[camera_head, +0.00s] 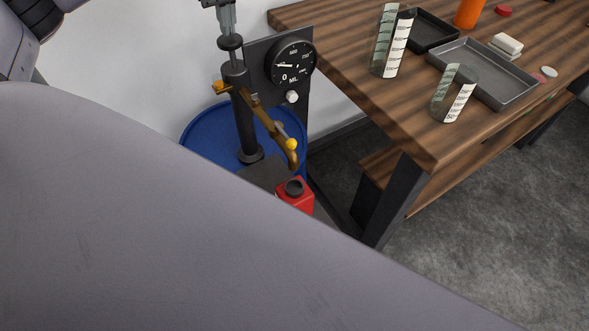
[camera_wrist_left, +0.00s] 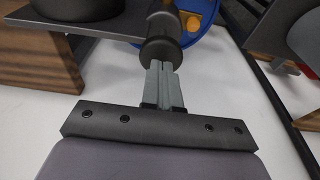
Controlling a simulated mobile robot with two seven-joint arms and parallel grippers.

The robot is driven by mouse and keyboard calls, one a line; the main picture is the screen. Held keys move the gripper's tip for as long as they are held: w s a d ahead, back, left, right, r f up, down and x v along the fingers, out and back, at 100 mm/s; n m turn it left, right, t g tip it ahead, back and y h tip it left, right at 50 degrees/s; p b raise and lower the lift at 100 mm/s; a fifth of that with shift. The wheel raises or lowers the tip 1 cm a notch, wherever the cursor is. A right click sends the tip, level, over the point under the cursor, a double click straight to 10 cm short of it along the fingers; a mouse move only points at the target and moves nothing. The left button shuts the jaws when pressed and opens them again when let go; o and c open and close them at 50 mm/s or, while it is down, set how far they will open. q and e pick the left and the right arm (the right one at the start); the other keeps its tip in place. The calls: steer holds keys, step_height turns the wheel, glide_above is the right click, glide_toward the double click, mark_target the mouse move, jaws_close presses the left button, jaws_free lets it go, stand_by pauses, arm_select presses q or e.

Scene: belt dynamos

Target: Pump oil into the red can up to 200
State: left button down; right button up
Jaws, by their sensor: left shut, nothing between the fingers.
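The oil pump (camera_head: 246,125) stands upright on the blue drum (camera_head: 205,127), with a dark knob (camera_head: 230,42) at its top. The knob also shows in the wrist view (camera_wrist_left: 160,50). My left gripper (camera_head: 229,31) is shut and empty, its fingertips pointing down at the knob; I cannot tell whether they touch. A brass spout (camera_head: 266,122) with a yellow knob slopes down to above the red can (camera_head: 298,200). The can has a dark round top and is partly hidden by my arm. A black dial (camera_head: 291,62) has its needle pointing left; its exact reading is too small to tell.
A wooden table (camera_head: 345,45) stands right of the pump. On it are two measuring cylinders (camera_head: 391,45) (camera_head: 452,95), dark trays (camera_head: 483,72), an orange container (camera_head: 469,13) and small items. My large grey arm covers the lower left.

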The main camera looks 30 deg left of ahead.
mark_target(230, 40)
arm_select(q)
steer(key=shift+d+f+b, duration=0.1)
steer(key=shift+f+b, duration=0.8)
steer(key=shift+f, duration=1.15)
steer(key=shift+r, duration=0.1)
step_height(230, 40, up, 6)
steer(key=p, duration=0.5)
steer(key=shift+p, duration=0.35)
steer(key=shift+r, duration=1.2)
steer(key=shift+r, duration=0.15)
step_height(230, 40, up, 7)
steer(key=d, duration=0.1)
steer(key=shift+s, duration=0.3)
